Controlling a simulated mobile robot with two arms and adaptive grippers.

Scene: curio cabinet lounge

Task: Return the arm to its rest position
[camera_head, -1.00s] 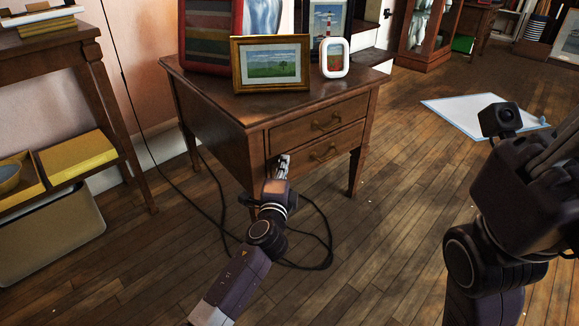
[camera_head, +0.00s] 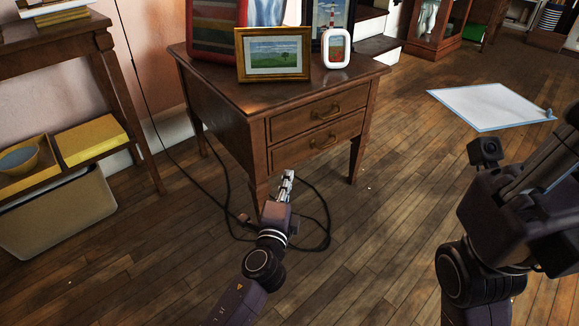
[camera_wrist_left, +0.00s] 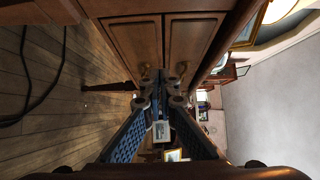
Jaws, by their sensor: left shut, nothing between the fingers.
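My left gripper (camera_head: 287,182) is in front of the wooden side table's near leg, below its two drawers, in the head view. It is shut and empty. In the left wrist view its fingers (camera_wrist_left: 162,88) come together at the tips, with the drawer fronts (camera_wrist_left: 165,40) beyond them. The side table (camera_head: 225,110) has both drawers closed. My right arm (camera_head: 500,220) is folded up at the right of the head view; its fingertips do not show clearly.
Framed pictures (camera_head: 273,54) stand on the side table. A black cable (camera_head: 326,225) loops on the floor around the near leg. A shelf table (camera_head: 110,75) stands at the left. A white board (camera_head: 490,105) lies on the floor at the right. The front middle floor is clear.

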